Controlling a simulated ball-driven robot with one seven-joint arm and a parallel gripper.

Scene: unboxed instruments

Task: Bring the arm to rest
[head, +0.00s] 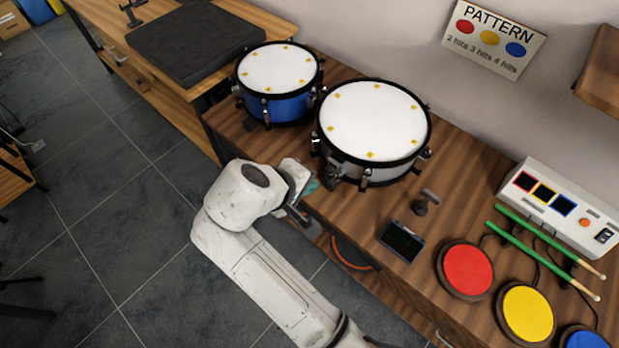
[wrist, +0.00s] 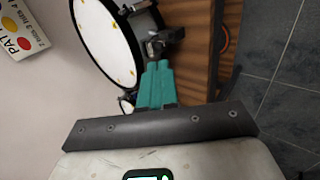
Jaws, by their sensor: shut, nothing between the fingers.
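My gripper (head: 311,187) is near the front edge of the wooden bench, just in front of the larger white-headed drum (head: 374,122). Its teal fingers (wrist: 155,85) show in the wrist view, side by side and shut with nothing between them. The larger drum also shows in the wrist view (wrist: 105,40), beyond the fingers and to the left. My arm bends up from the bottom of the head view, over the floor beside the bench. I cannot tell how far the fingertips are from the drum.
A blue drum (head: 278,85) stands behind left. Red (head: 466,270), yellow (head: 526,312) and blue (head: 585,338) pads, green sticks (head: 545,240), a white control box (head: 553,205) and a small dark screen (head: 402,241) lie to the right. The tiled floor (head: 110,210) at left is open.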

